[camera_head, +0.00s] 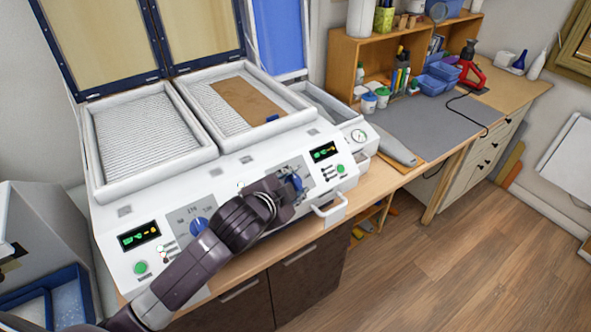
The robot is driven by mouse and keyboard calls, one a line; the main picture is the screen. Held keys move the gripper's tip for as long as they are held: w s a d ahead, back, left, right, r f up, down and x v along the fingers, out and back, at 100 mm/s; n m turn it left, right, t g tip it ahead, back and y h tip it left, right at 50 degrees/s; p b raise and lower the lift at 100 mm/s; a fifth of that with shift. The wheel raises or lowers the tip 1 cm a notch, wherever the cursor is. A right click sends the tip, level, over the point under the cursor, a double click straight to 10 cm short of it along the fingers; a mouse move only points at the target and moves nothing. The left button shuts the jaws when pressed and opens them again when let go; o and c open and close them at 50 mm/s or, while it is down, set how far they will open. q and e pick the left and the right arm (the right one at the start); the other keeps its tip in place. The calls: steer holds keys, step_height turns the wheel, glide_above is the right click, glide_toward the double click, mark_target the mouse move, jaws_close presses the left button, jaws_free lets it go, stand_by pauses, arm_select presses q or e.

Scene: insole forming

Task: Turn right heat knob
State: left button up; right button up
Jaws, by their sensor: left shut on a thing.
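The white forming machine (115,215) stands on the bench with two heat knobs on its sloped front panel. The left heat knob (199,226) is blue and stands free. The right heat knob (296,182) is blue and partly hidden by my left gripper (291,187). My left gripper is shut on the right heat knob, with the arm reaching in from the lower left across the panel. My right gripper is not in view.
Both lids stand open above two white trays; a brown sheet (250,101) lies in the right tray. A white handle (330,206) sticks out below the panel. A grey mat (425,125) lies on the bench to the right. Open wood floor is at the lower right.

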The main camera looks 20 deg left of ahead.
arm_select(q)
steer(key=shift+w+a+r+m+g+h, duration=0.15)
steer(key=shift+a+r+m+g+h, duration=0.15)
steer(key=shift+m+g+h, duration=0.45)
steer(key=m+g, duration=0.2)
steer(key=m, duration=0.1)
steer(key=shift+w+m+h, duration=0.1)
steer(key=shift+m+h, duration=0.15)
steer(key=shift+h, duration=0.1)
steer(key=m+g, duration=0.2)
steer(key=g, duration=0.1)
steer(key=shift+d+m, duration=0.1)
steer(key=shift+m, duration=0.3)
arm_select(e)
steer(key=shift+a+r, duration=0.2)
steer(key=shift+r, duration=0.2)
arm_select(q)
steer(key=shift+f+g, duration=0.15)
steer(key=shift+g, duration=0.1)
